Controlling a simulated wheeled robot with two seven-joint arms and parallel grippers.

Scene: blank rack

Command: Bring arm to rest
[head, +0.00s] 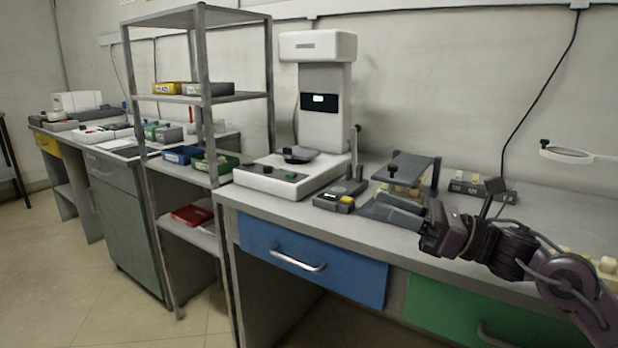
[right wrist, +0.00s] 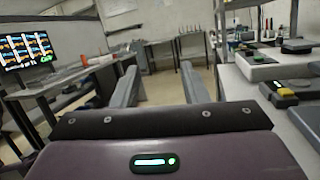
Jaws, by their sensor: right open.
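My right arm comes in from the right edge in the head view, over the front of the grey workbench (head: 330,225). My right gripper (head: 405,207) is at its end, pointing left over the bench, near a dark device with a flat raised plate (head: 413,168). In the right wrist view the two grey fingers of my right gripper (right wrist: 158,85) stand wide apart with nothing between them. Part of the gripper's fingers blends with the dark device in the head view, so I cannot tell whether they touch. My left gripper is not in view.
A tall white machine (head: 325,110) stands on the bench, with a small black and yellow device (head: 339,201) beside it. A metal rack (head: 203,100) holds yellow, blue, green and red bins. Blue (head: 312,262) and green (head: 480,318) drawers are below. Open floor (head: 70,270) lies left.

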